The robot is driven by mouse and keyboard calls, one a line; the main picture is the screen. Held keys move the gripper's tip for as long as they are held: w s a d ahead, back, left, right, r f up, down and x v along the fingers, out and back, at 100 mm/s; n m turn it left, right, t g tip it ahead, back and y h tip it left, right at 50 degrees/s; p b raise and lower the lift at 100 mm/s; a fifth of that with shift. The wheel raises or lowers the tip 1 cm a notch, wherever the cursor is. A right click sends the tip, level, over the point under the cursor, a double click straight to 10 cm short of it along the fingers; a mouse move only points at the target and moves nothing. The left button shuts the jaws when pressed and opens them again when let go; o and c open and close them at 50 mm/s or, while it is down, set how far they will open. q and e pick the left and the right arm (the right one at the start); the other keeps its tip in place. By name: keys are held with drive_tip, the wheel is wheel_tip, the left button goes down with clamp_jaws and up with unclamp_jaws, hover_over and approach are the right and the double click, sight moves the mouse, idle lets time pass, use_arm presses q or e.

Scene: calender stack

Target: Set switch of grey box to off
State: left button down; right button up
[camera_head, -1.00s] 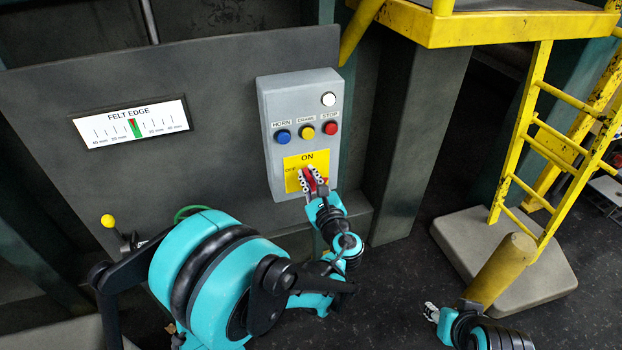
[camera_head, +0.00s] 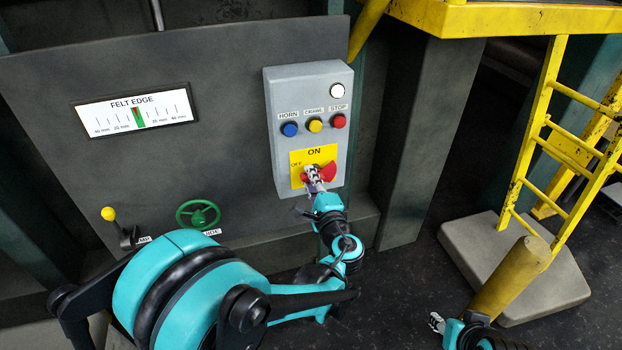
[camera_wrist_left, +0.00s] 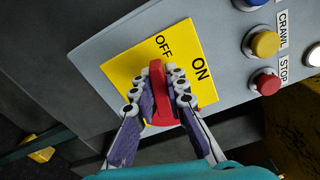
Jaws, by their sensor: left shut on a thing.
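The grey box (camera_head: 309,118) is fixed to the dark wall panel. Its red rotary switch (camera_head: 330,171) sits on a yellow plate (camera_head: 325,154) marked ON at the top and OFF at the left. My left gripper (camera_head: 314,178) covers part of the switch. In the left wrist view, the left gripper (camera_wrist_left: 164,92) is shut on the red handle (camera_wrist_left: 158,108), with a finger on each side. The handle's far end lies close to the word OFF. My right gripper (camera_head: 437,322) is low at the right, away from the box; its fingers are too small to read.
Blue (camera_head: 290,129), yellow (camera_head: 315,125) and red (camera_head: 339,121) buttons and a white lamp (camera_head: 337,91) are above the switch. A green handwheel (camera_head: 198,214) and a yellow-knobbed lever (camera_head: 108,213) are at lower left. A yellow ladder (camera_head: 545,130) and post (camera_head: 508,277) stand at right.

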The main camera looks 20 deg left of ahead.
use_arm(q)
drive_tip(key=shift+f+n+b, duration=0.2)
drive_tip(key=shift+n+b, duration=0.05)
drive_tip(key=shift+n, duration=0.5)
drive_tip(key=shift+f+n+b, duration=0.15)
drive_tip(key=shift+n+b, duration=0.05)
drive_tip(key=shift+n, duration=0.55)
drive_tip(key=shift+s, duration=0.1)
drive_tip(key=c, duration=1.5)
unclamp_jaws()
drive_tip(key=v, duration=1.2)
drive_tip(key=shift+a, duration=0.1)
